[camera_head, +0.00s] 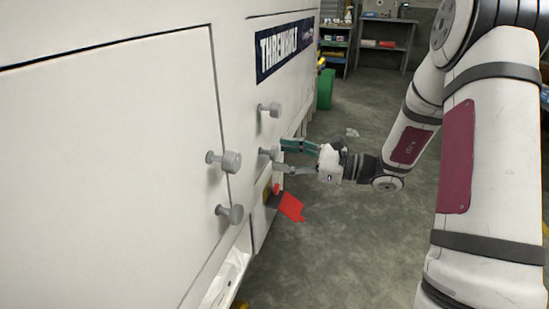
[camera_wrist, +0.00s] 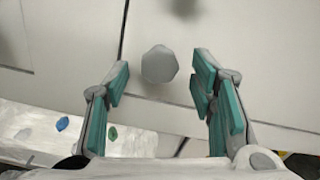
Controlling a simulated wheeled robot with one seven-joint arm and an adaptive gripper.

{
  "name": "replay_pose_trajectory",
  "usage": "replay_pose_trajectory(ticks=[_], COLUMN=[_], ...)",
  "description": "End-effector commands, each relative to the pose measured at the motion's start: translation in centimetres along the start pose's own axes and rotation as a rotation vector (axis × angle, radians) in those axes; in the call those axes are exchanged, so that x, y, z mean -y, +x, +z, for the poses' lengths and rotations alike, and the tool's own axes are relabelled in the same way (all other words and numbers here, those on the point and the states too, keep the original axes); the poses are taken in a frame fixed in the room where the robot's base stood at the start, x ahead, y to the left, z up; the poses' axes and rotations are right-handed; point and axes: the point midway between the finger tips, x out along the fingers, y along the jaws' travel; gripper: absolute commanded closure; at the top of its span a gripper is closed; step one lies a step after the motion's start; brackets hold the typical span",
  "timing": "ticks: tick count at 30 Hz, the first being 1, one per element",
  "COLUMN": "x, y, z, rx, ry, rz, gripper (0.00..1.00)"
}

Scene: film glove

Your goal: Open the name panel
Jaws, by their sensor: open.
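The white panel (camera_head: 243,110) with the dark blue name sign (camera_head: 285,48) stands in the machine's front, right of a larger white panel. It looks closed. It carries a grey upper knob (camera_head: 270,110) and a grey lower knob (camera_head: 266,153). My gripper (camera_head: 279,157) is open at the lower knob, with one finger above and one below it in the head view. In the wrist view, the rounded grey knob (camera_wrist: 158,65) appears between the open teal-padded fingers of my gripper (camera_wrist: 160,78), with visible gaps on both sides.
Two more grey knobs (camera_head: 225,161) stick out from the larger white panel (camera_head: 120,150) at left. A red flap (camera_head: 290,207) juts out below my gripper. A green bin (camera_head: 325,88) and shelves (camera_head: 380,43) stand farther back. Grey floor (camera_head: 340,250) is mostly clear.

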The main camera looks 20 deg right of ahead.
Motion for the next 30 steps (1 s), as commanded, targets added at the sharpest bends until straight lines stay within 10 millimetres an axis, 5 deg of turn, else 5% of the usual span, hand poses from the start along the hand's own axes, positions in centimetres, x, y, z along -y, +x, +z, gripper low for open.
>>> replay_pose_trajectory(ticks=[7,18,25,30], x=[0.0,0.0,0.0,0.0], y=[2.8,3.2,3.2,3.2], z=[0.0,0.0,0.0,0.0], rx=[0.001,0.000,0.000,0.000], ry=[0.000,0.000,0.000,0.000], rz=[0.001,0.000,0.000,0.001], gripper=[0.49,0.49,1.00,1.00])
